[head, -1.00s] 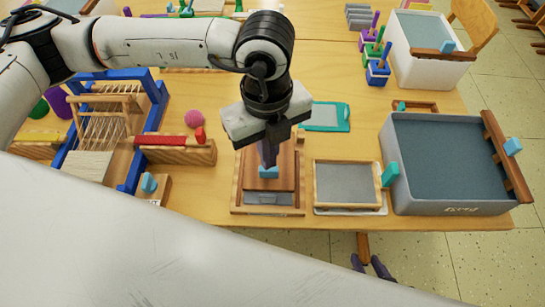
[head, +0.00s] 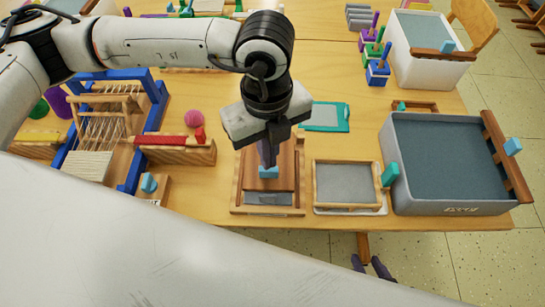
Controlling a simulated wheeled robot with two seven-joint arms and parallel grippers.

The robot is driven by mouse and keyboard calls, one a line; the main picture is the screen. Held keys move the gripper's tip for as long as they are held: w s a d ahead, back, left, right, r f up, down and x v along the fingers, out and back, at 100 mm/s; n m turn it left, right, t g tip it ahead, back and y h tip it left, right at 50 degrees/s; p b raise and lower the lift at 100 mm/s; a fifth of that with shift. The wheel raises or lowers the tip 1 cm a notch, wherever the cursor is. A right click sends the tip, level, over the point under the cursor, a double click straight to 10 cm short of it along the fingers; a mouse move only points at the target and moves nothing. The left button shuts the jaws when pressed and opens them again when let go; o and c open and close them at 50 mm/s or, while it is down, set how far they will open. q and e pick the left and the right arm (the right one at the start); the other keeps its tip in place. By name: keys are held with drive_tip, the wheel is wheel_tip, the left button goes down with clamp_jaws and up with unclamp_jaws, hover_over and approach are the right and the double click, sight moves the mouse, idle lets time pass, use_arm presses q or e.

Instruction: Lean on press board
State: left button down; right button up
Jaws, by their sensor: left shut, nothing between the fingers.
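The press board (head: 285,172) is a brown wooden board with a light-blue block (head: 268,172) on top. It lies in a wooden frame (head: 238,190) near the table's front edge, with a grey strip (head: 267,198) showing at its near end. My left gripper (head: 267,164) points straight down with its fingers together, the tips at the blue block. It holds nothing. I cannot tell how firmly the tips touch. The gripper hides the board's far part.
A wood-framed grey screen (head: 345,184) lies just right of the board, with a large grey tub (head: 450,208) further right. A wooden block with a red bar (head: 175,153) and a blue loom (head: 130,187) stand left. A pink ball (head: 194,118) lies behind.

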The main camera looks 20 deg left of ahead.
use_arm(q)
drive_tip(key=shift+f+b, duration=0.75)
drive_tip(key=shift+s+f+b, duration=0.2)
drive_tip(key=shift+b, duration=0.1)
idle(2.9)
drive_tip(key=shift+r, duration=0.1)
wheel_tip(320, 180, up, 7)
drive_tip(key=p, duration=0.3)
drive_tip(key=shift+w+p, duration=0.2)
drive_tip(key=shift+p, duration=0.15)
idle(0.6)
